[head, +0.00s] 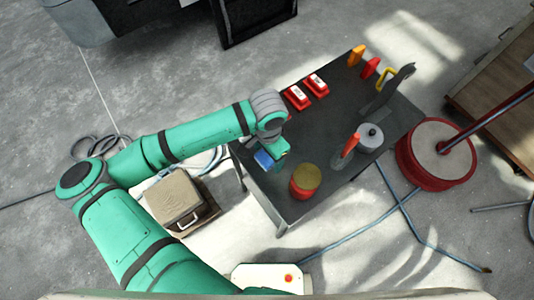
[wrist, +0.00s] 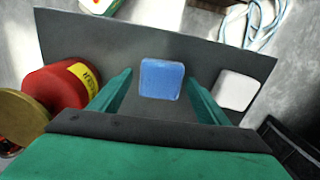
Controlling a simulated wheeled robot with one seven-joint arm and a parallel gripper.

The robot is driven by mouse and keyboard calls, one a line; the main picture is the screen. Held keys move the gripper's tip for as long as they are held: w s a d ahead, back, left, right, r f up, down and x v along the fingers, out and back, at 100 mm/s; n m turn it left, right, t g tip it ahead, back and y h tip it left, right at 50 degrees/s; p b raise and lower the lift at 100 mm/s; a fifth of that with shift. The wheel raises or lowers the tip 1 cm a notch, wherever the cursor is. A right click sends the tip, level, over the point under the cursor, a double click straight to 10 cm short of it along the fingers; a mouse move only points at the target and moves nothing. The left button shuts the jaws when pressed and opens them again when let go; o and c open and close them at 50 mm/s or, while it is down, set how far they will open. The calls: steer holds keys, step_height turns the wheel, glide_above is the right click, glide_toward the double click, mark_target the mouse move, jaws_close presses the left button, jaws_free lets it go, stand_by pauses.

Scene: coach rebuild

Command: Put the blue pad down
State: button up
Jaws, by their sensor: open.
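The blue pad (wrist: 161,78) lies flat on the dark grey table (wrist: 205,50) in the wrist view. It also shows in the head view (head: 263,159), near the table's left edge and partly covered by my gripper (head: 276,152). In the wrist view my gripper (wrist: 158,84) is open, with one finger on either side of the pad. A gap shows between the pad and each finger. I cannot tell the fingertips' exact height above the table.
A red can (head: 305,181) stands close by, left of my gripper in the wrist view (wrist: 55,92). A white pad (wrist: 238,89) lies to the right there. A grey pot (head: 370,136) and two red blocks (head: 316,85) stand farther off. The table middle (head: 330,120) is clear.

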mark_target(267, 157)
step_height(267, 157, up, 11)
steer(key=shift+w+f, duration=0.15)
steer(key=shift+f, duration=0.05)
stand_by(0.3)
stand_by(0.4)
